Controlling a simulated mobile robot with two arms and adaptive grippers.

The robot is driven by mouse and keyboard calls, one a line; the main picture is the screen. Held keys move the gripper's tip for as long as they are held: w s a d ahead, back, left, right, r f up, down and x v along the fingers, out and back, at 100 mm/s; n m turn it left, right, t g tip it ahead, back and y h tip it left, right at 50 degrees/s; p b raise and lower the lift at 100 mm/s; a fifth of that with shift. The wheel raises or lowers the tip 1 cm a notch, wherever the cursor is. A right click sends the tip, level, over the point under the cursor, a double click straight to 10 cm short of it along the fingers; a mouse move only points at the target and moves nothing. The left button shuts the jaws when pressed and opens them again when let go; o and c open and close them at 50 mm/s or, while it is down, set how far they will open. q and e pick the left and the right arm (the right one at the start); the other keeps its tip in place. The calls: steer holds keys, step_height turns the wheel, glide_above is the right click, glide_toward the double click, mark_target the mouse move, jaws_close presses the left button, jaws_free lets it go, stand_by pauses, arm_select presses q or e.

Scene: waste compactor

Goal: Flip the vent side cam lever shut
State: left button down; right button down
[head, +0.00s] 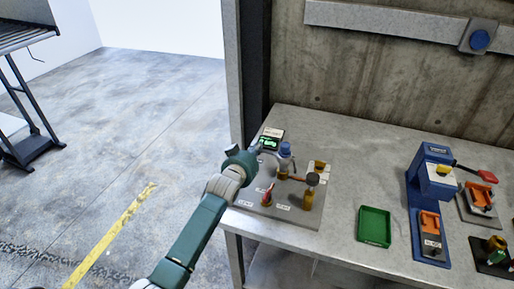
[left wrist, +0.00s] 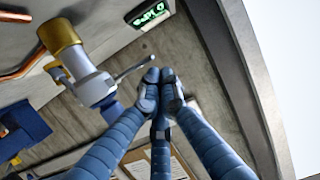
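A grey coupling (head: 284,164) with a blue top stands on the grey fixture board (head: 292,217), in front of the green display. In the left wrist view the grey coupling (left wrist: 93,86) joins a brass part, and a thin metal lever (left wrist: 134,67) sticks out from it toward my fingers. Which side this lever belongs to cannot be read. My left gripper (head: 254,152) is beside the coupling, to its left. In the left wrist view the fingertips of my left gripper (left wrist: 161,76) are together and hold nothing visible, close to the lever's tip; contact cannot be told. My right gripper is out of view.
The green display (head: 270,142) stands behind the coupling. A red-handled part (head: 268,194) and a brass post (head: 308,198) are on the board. A green tray (head: 375,226) and a blue press (head: 431,195) are to the right. Bare tabletop lies between board and tray.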

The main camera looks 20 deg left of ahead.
arm_select(q)
steer(key=shift+a+f+n+b, duration=0.25)
steer(key=shift+f+n+b, duration=0.25)
steer(key=shift+n, duration=0.3)
step_height(320, 180, down, 4)
steer(key=n+h+b, duration=0.1)
steer(key=n+b, duration=0.1)
steer(key=b, duration=0.1)
steer(key=n+h+b, duration=0.1)
steer(key=n+b, duration=0.2)
steer(key=shift+a+f+h, duration=0.1)
steer(key=shift+f+h, duration=0.05)
steer(key=shift+h, duration=0.25)
steer(key=shift+f+b, duration=0.2)
steer(key=shift+b, duration=0.1)
steer(key=shift+d+f, duration=0.15)
steer(key=shift+d, duration=0.1)
stand_by(0.4)
